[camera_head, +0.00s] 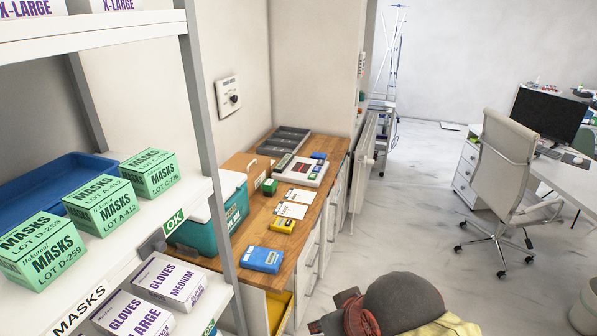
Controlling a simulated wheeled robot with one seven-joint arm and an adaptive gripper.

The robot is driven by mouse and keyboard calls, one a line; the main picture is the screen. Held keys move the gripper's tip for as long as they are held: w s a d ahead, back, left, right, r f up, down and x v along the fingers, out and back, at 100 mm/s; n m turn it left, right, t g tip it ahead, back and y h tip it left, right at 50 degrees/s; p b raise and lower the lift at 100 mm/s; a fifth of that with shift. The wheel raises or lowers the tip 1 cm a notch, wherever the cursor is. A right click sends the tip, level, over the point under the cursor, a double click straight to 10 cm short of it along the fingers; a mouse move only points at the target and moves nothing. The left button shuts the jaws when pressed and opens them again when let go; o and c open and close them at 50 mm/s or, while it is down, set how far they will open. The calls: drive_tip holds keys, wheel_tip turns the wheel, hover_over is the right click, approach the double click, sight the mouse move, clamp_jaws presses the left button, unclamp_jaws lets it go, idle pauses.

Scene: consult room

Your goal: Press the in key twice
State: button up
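A pale, flat device (302,171) lies on the wooden counter, in front of a grey compartment tray. It has a dark strip on its left side and small blue, green and red parts that may be keys. Their lettering is too small to read, so I cannot tell which one is the in key. I cannot make out my gripper's fingers in this view. Rounded grey, reddish and yellow shapes at the bottom edge look like parts of my arm, well in front of the counter.
A shelf (130,237) with mask boxes stands close at left.

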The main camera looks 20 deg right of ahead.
drive_tip(key=c, duration=0.6)
clamp_jaws()
idle(0.8)
